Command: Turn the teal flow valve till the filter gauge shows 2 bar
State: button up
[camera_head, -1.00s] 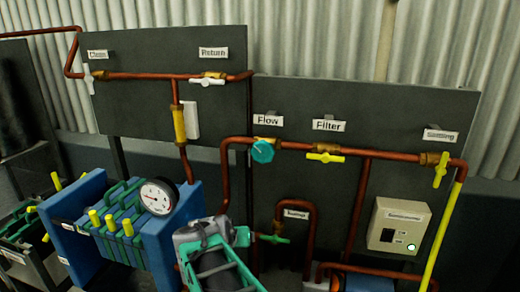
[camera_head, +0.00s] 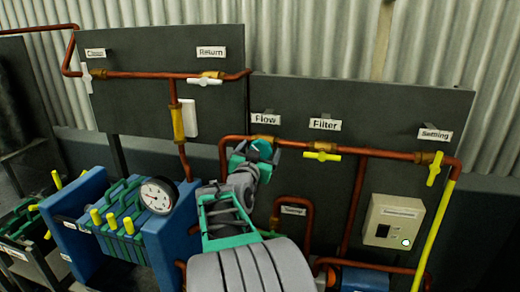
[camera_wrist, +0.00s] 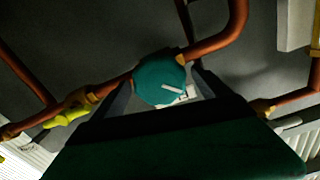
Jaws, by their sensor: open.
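The teal flow valve (camera_wrist: 160,80) is a round knob with a pale pointer mark, on a copper pipe under the Flow label (camera_head: 263,117). In the head view my gripper (camera_head: 256,150) covers most of the valve. In the wrist view my gripper (camera_wrist: 160,93) is open, with one dark finger on each side of the knob; I cannot tell whether they touch it. The filter gauge (camera_head: 157,196) is a white round dial on the blue filter press (camera_head: 172,236). Its needle is visible, but the scale is too small to read.
A yellow valve (camera_head: 322,156) under the Filter label sits right of the flow valve on the same pipe. Another yellow valve (camera_head: 435,168) is farther right. Copper pipes run close around my gripper. A beige control box (camera_head: 396,222) with a lit green light hangs at the right.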

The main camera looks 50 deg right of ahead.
jog(key=shift+c, duration=0.5)
jog(key=c, duration=1.3)
jog(key=shift+o, duration=0.2)
jog(key=shift+n+b, duration=0.4)
jog(key=n+b, duration=0.2)
jog(key=n, duration=0.1)
jog(key=shift+w+a+f+b, duration=0.1)
jog(key=shift+f+b, duration=0.05)
jog(key=shift+b, duration=0.2)
jog(key=n+b, duration=0.2)
jog(key=n, duration=0.3)
